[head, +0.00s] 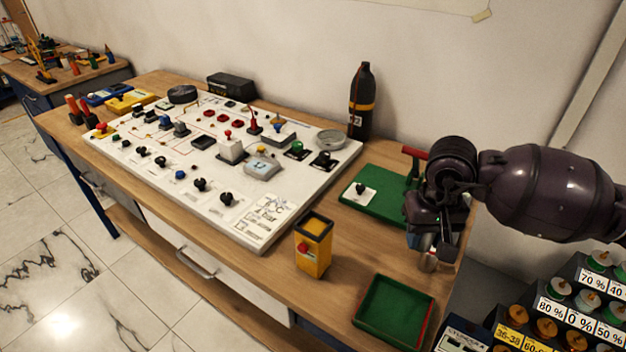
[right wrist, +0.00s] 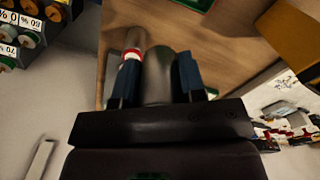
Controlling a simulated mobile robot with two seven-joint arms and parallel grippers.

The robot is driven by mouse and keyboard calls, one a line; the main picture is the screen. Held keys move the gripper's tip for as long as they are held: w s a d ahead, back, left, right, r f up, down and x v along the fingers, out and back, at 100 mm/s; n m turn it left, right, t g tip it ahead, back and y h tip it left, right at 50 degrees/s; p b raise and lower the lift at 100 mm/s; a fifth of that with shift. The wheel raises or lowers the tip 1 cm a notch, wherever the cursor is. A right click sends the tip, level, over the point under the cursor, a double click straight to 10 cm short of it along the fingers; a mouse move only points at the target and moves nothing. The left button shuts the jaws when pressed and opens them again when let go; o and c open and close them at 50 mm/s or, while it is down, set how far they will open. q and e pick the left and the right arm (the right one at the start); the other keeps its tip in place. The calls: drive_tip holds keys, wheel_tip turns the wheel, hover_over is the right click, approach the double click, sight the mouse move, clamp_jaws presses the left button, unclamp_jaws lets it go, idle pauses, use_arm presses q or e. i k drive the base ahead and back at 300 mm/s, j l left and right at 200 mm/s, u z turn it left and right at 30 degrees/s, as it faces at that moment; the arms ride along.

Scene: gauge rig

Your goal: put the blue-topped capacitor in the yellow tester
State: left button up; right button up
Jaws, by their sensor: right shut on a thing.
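The yellow tester (head: 314,248) is an upright yellow box with a dark-rimmed top and a red button on its front. It stands on the bench in front of the white panel; a yellow part of it also shows in the right wrist view (right wrist: 292,35). My right gripper (head: 432,242) is over the right end of the bench, right of the tester and apart from it. In the right wrist view its blue-grey fingers (right wrist: 157,85) are shut on a grey cylindrical capacitor (right wrist: 158,74). I cannot see its top colour. My left gripper is out of view.
A red-and-white-banded cylinder (right wrist: 132,52) is beside the held one. A green tray (head: 394,312) lies at the front right, and a green board (head: 375,197) behind it. A black bottle (head: 361,102) stands by the wall. Racks of labelled cylinders (head: 575,318) are at lower right.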

sight(320, 232)
drive_tip(key=k+j+z, duration=0.1)
drive_tip(key=j, duration=0.3)
drive_tip(key=j+z, duration=0.1)
drive_tip(key=j, duration=0.25)
drive_tip(key=k+j+z, duration=0.1)
drive_tip(key=j, duration=0.25)
drive_tip(key=i+j+z, duration=0.1)
drive_tip(key=j, duration=0.65)
drive_tip(key=i+j+z, duration=0.3)
drive_tip(key=i+j, duration=0.2)
drive_tip(key=i, duration=0.05)
